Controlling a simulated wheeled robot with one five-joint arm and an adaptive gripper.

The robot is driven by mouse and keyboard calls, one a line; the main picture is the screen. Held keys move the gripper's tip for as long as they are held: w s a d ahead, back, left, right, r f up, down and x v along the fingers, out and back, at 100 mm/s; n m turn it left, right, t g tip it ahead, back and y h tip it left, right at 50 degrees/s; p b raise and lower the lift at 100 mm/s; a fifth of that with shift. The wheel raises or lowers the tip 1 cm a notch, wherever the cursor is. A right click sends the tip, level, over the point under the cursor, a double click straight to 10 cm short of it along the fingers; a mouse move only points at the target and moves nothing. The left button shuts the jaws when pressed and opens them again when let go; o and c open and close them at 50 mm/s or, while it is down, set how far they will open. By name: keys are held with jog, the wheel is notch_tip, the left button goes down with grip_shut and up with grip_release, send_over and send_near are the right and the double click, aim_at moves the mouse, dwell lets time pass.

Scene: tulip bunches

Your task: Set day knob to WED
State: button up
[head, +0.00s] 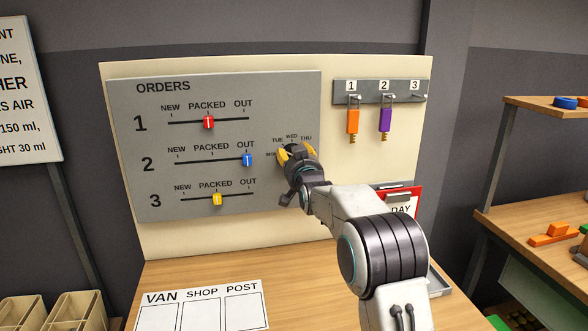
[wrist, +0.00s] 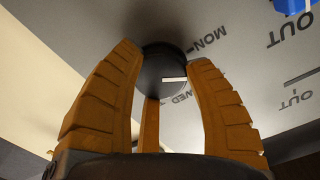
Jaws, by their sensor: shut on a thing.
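The day knob (wrist: 160,66) is round and black with a white pointer line, seen in the wrist view. My gripper (wrist: 166,72) is shut on it, with orange fingers on both sides and another below. The pointer line faces right in that view, between the MON (wrist: 209,40) and WED (wrist: 181,99) labels; the label between them is hidden behind a finger. In the head view my gripper (head: 295,153) covers most of the knob at the right of the grey panel (head: 225,95). TUE, WED and THU show above it, with MON partly covered at left.
Red (head: 208,122), blue (head: 247,160) and yellow (head: 217,200) sliders sit on the panel left of the knob. Orange (head: 353,121) and purple (head: 385,119) tags hang upper right. A white VAN/SHOP/POST sheet (head: 203,309) lies on the wooden bench below.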

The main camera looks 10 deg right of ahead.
jog(key=shift+s+d+r+m+b, duration=0.1)
jog(key=shift+r+m+b, duration=0.05)
jog(key=shift+m+b, duration=1.55)
jog(key=shift+w+r+m+b, duration=0.1)
jog(key=shift+m+b, duration=1.2)
jog(key=shift+m, duration=0.8)
jog(key=shift+s+d+r+m+b, duration=0.1)
jog(key=shift+r+m+b, duration=0.05)
jog(key=shift+m+b, duration=1.55)
jog(key=shift+m, duration=0.4)
jog(key=o, duration=1)
jog(key=shift+d+f, duration=0.1)
jog(key=shift+d, duration=0.05)
jog(key=shift+o, duration=0.9)
jog(key=shift+f, duration=0.15)
jog(key=shift+f, duration=0.1)
